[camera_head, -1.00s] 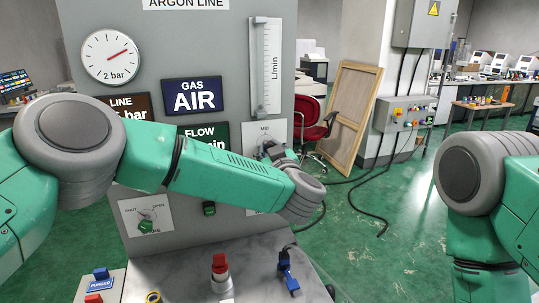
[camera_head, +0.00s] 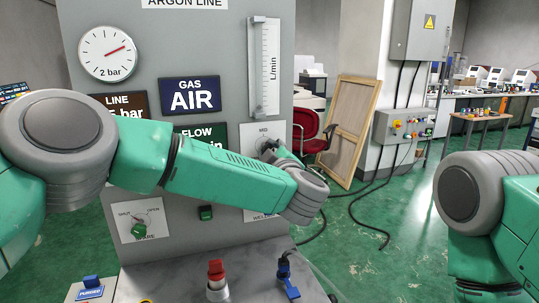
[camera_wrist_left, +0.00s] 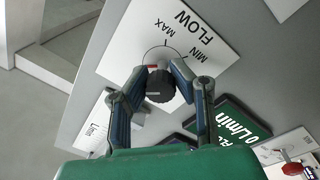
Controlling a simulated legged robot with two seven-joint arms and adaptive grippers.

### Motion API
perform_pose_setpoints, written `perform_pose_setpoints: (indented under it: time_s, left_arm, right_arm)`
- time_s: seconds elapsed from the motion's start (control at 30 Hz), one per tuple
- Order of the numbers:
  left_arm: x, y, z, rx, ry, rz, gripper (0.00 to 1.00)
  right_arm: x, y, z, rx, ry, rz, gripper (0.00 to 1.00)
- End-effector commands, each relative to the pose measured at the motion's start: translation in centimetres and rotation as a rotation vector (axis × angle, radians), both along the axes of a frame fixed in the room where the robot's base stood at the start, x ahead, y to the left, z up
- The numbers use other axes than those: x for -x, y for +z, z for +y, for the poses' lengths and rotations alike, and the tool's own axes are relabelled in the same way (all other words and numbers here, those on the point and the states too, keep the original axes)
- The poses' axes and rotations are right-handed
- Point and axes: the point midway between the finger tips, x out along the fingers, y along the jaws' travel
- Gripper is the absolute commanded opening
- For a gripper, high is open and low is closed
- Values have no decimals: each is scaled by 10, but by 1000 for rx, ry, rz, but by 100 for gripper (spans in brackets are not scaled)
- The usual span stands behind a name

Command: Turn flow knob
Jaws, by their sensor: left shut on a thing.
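The flow knob (camera_wrist_left: 160,86) is dark and round, with a red mark beside its rim. It sits on a white plate (camera_wrist_left: 213,72) marked FLOW, MIN and MAX. My left gripper (camera_wrist_left: 160,73) is shut on the knob in the left wrist view, one finger on each side. The green flow display (camera_head: 215,134) is partly covered by my left arm. My right arm shows at the right edge, but its gripper is out of view.
The panel also bears a pressure gauge (camera_head: 107,52), a blue GAS AIR sign (camera_head: 190,95), a flow tube (camera_head: 264,67) and a green purge knob (camera_head: 140,230). A red-topped valve (camera_head: 216,270) and a blue-handled valve (camera_head: 285,268) stand on the bench below.

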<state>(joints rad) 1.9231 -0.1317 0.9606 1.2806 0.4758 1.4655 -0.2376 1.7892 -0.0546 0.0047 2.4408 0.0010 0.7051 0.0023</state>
Motion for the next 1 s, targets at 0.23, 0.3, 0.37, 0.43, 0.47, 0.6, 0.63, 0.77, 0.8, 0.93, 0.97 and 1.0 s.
perform_pose_setpoints:
  time_s: [0.23, 0.3, 0.37, 0.43, 0.47, 0.6, 0.63, 0.77, 0.8, 0.93, 0.97, 1.0]
  left_arm:
    - [0, 0, 0, 3, -1, 0, 0]
    - [0, 0, 0, 3, -1, 0, 0]
    - [0, 0, 0, 2, -1, 0, 22]
    - [0, 0, 0, 2, 0, 1, 43]
    - [0, 0, 0, 2, 0, 1, 43]
    - [0, -1, 0, 2, 0, 1, 43]
    - [0, -1, 0, 2, 0, 1, 43]
    - [1, -1, 0, 1, -1, 2, 43]
    - [3, -1, -1, 2, -2, 2, 43]
    - [18, -2, -7, 1, -4, 3, 43]
    - [24, -2, -8, 0, -4, 3, 43]
    - [32, -2, -10, -1, -5, 2, 43]
  right_arm:
    - [0, 0, 0, 0, 0, 0, 40]
    - [0, 0, 0, 0, 0, 0, 40]
    - [0, 0, 0, 0, 0, 0, 40]
    - [0, 0, 0, 0, 0, 0, 40]
    - [0, 0, 0, 0, 0, 0, 40]
    - [0, 0, 0, 0, 0, 0, 40]
    - [0, 0, 0, 0, 0, 0, 40]
    - [2, 1, 0, 1, 0, -2, 40]
    - [3, 1, 0, 1, 0, -3, 40]
    - [3, 1, 0, 1, 0, -3, 40]
    - [3, 1, 0, 1, 0, -3, 40]
    - [3, 1, 0, 1, 0, -3, 40]
